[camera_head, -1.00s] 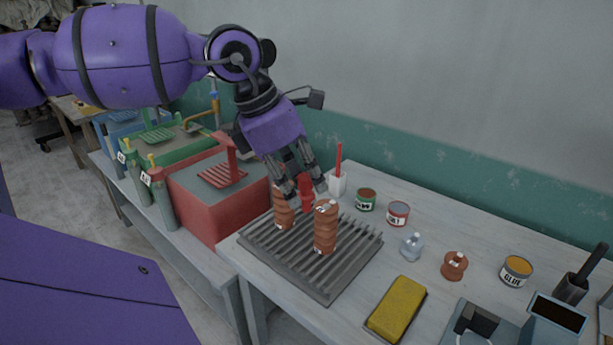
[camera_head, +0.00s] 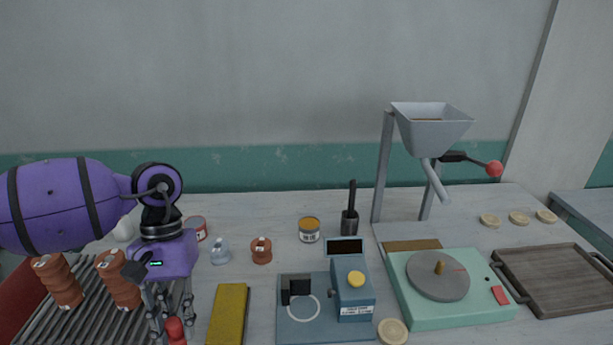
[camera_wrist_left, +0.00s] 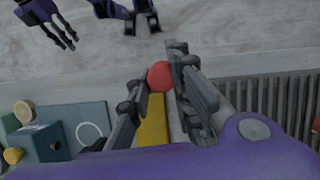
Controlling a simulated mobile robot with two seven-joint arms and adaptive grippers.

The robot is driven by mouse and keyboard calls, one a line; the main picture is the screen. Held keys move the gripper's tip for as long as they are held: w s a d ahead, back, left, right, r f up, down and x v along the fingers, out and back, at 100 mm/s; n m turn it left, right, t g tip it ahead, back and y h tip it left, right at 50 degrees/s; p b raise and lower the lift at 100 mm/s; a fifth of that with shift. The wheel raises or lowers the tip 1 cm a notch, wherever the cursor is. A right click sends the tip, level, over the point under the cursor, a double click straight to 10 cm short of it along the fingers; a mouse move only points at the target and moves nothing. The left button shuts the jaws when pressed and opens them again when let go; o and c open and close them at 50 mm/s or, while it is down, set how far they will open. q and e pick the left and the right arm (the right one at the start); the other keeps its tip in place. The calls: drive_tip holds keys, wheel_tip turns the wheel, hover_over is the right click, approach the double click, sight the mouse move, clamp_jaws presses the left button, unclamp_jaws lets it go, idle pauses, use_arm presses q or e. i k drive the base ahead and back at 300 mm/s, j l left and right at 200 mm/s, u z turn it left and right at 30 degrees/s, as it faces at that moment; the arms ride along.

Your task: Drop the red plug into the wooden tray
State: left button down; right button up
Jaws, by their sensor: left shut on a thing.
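The red plug (camera_head: 174,328) is between the fingers of my left gripper (camera_head: 171,322) at the bottom left of the head view. The gripper is shut on it and points down, beside the ribbed rack and the yellow block. In the left wrist view the plug's round red end (camera_wrist_left: 160,76) shows between the fingertips. The wooden tray (camera_head: 560,252) is brown, shallow and empty. It lies at the far right of the head view, well away from the plug. Purple parts with dark fingers (camera_wrist_left: 95,18), probably my right gripper, show at the top of the wrist view; their opening is unclear.
Between plug and tray stand a yellow block (camera_head: 228,312), a blue-grey device (camera_head: 352,300), a green turntable (camera_head: 450,312) and a tall hopper (camera_head: 432,130) with a spout. Brown ridged pieces (camera_head: 118,282) stand on the ribbed rack (camera_head: 85,325). Small pots line the back.

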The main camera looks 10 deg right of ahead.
sight(539, 278)
drive_tip(key=z, duration=1.25)
